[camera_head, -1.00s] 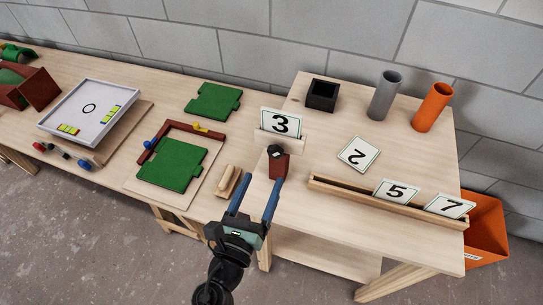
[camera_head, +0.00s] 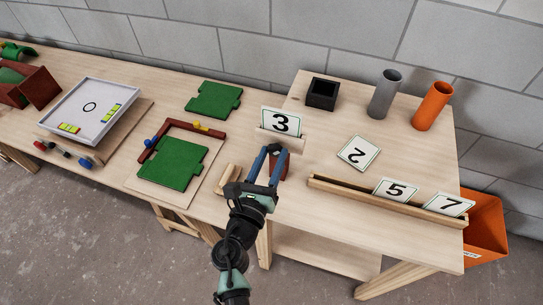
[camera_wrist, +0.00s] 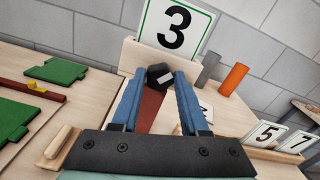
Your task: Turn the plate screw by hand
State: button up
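The plate screw has a black knob (camera_wrist: 160,77) on top of a red block (camera_wrist: 150,108); the block also shows in the head view (camera_head: 280,168). My gripper (camera_wrist: 157,76) is open, with its two blue fingers pointing at the knob. In the wrist view the knob shows between the fingertips, with a gap on the left side. I cannot tell whether either finger touches it. In the head view the fingertips (camera_head: 273,151) partly hide the knob and the block. A card marked 3 (camera_head: 281,122) stands upright in a wooden holder (camera_head: 292,142) just behind the knob.
A card marked 2 (camera_head: 359,153) lies flat to the right. Cards 5 (camera_head: 396,190) and 7 (camera_head: 449,205) lean in a long wooden rack (camera_head: 345,191). A wooden handle block (camera_head: 226,181) lies left of my gripper. Green plates (camera_head: 172,163) are farther left.

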grip_shut()
